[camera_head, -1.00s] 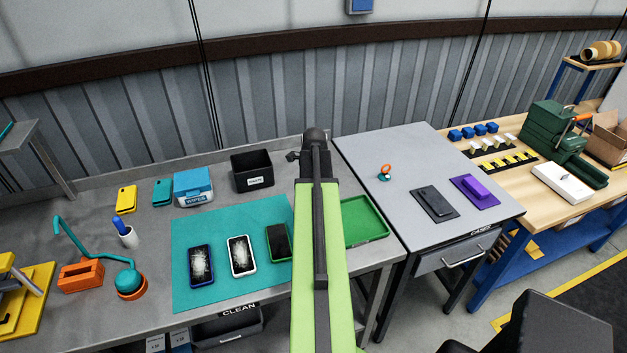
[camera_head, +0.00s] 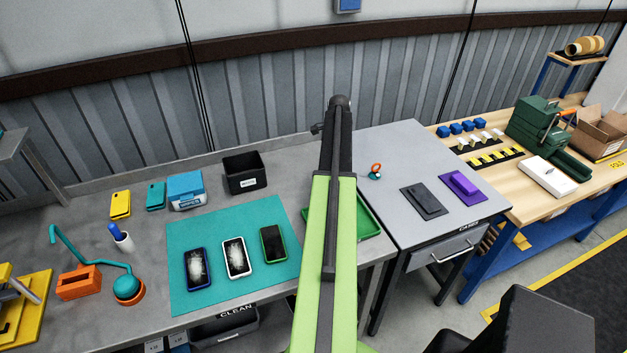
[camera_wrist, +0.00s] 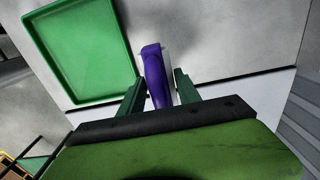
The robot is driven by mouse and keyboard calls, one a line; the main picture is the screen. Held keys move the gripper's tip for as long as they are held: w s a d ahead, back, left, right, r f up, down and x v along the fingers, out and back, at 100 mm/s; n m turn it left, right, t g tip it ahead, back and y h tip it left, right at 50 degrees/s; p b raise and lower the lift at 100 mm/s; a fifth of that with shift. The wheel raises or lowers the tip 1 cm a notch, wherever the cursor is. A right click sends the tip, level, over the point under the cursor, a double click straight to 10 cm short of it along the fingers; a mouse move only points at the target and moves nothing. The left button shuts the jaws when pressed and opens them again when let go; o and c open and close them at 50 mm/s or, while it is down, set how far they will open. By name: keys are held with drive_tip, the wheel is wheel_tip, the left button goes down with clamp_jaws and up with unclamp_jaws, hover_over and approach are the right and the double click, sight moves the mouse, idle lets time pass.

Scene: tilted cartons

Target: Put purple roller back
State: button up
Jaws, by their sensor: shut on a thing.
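The purple roller (camera_wrist: 154,75) is between the two dark green fingers of my gripper (camera_wrist: 158,88) in the wrist view. My gripper is shut on it. A pale strip shows along its right side. A grey-white surface lies beyond it, with a green tray (camera_wrist: 82,50) to the left; I cannot tell whether the roller touches that surface. In the head view my arm hides the gripper and roller, and covers part of the green tray (camera_head: 368,222).
A teal mat (camera_head: 215,215) with three phones lies left of my arm. A black bin (camera_head: 245,175) and blue wipes box (camera_head: 187,190) stand behind it. The grey cabinet (camera_head: 390,155) on the right bears a purple pad (camera_head: 463,188), a dark pad (camera_head: 424,201) and a small orange-and-teal item (camera_head: 375,171).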

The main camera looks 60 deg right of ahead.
drive_tip(key=w+f+b, duration=0.1)
drive_tip(key=w+f, duration=0.1)
drive_tip(key=w, duration=0.1)
drive_tip(key=w+f+b, duration=0.3)
drive_tip(key=w, duration=0.2)
drive_tip(key=shift+w+d+f, duration=0.25)
drive_tip(key=shift+w+f, duration=0.05)
drive_tip(key=shift+f, duration=0.1)
drive_tip(key=shift+w+f+b, duration=0.1)
drive_tip(key=shift+w+b, duration=0.25)
drive_tip(key=shift+w, duration=0.15)
wheel_tip(320, 180, down, 4)
drive_tip(key=b, duration=0.4)
drive_tip(key=shift+f, duration=0.2)
drive_tip(key=shift+a+r, duration=0.1)
drive_tip(key=shift+r, duration=0.15)
drive_tip(key=shift+f, duration=0.25)
drive_tip(key=o, duration=1.3)
drive_tip(key=shift+r, duration=0.1)
drive_tip(key=shift+r, duration=0.1)
